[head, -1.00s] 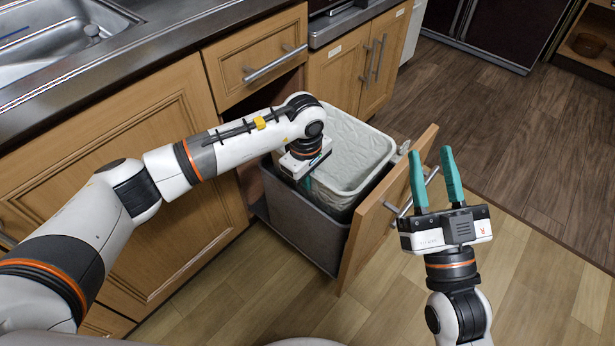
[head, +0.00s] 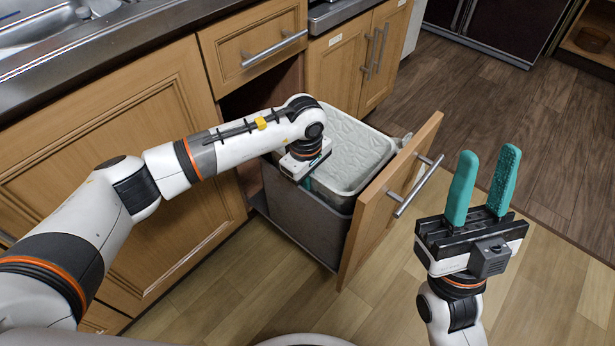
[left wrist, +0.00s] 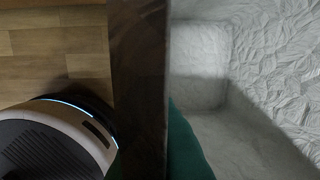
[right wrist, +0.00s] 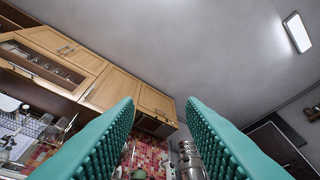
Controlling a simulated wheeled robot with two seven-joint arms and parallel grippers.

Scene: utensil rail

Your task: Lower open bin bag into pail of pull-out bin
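The pull-out bin stands open, with a dark grey pail (head: 290,217) behind its wooden front (head: 392,200). A pale, crinkled bin bag (head: 358,148) is spread open inside the pail's top, and a grey bunched bit (head: 403,139) shows at the far corner. My left gripper (head: 306,182) points down at the pail's near-left rim. In the left wrist view, its teal fingers (left wrist: 150,150) lie on either side of a dark upright wall, with the pale bag (left wrist: 250,120) to the right. Whether they pinch is unclear. My right gripper (head: 483,188) is open, empty and pointing up, right of the bin front.
The bin front's bar handle (head: 419,186) sticks out toward my right gripper. The cabinet with a drawer (head: 253,50) and the counter (head: 120,75) border the left. The wood floor (head: 250,290) in front is clear.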

